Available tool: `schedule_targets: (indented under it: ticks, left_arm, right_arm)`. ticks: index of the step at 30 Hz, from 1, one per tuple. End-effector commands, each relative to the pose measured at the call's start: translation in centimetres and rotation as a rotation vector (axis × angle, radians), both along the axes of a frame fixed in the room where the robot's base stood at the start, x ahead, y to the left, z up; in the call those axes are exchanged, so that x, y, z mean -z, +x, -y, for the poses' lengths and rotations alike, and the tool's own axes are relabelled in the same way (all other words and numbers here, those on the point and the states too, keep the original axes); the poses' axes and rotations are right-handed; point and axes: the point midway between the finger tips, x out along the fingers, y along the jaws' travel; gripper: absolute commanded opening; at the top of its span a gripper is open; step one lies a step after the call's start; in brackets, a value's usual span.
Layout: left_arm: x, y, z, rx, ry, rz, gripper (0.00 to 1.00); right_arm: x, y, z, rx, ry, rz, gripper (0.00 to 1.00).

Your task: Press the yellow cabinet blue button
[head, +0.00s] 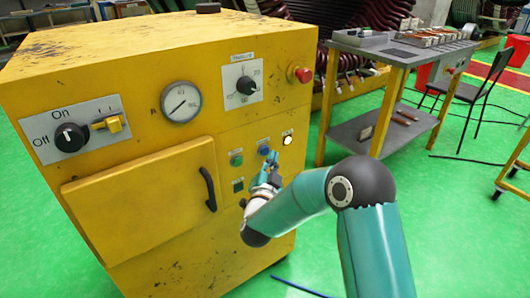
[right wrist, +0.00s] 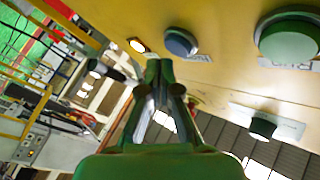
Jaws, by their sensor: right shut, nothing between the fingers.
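The yellow cabinet (head: 140,150) fills the left half of the head view. Its round blue button (head: 264,150) is on the lower right of the front panel; it also shows in the right wrist view (right wrist: 181,42). My right gripper (head: 271,161) is shut and empty, pointing at the panel just below the blue button. In the right wrist view, its closed fingertips (right wrist: 158,66) appear below and left of the button. A gap to the button seems to show, but its depth is hard to tell. My left gripper is not in view.
A green button (head: 236,160) sits left of the blue one, and a lit white lamp (head: 288,140) to its right. A red knob (head: 301,74), a gauge (head: 181,103) and a door handle (head: 208,189) are also on the front. A workbench (head: 345,40) stands behind right.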

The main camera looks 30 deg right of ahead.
Motion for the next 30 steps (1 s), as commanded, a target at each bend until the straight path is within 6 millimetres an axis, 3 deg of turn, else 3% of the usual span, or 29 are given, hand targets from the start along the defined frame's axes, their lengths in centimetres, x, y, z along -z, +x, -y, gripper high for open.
schedule_targets:
  ticks: [30]
  left_arm:
    - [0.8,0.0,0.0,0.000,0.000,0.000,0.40]
  right_arm:
    - [-0.1,1.2,-0.1,0.000,0.000,0.000,0.00]
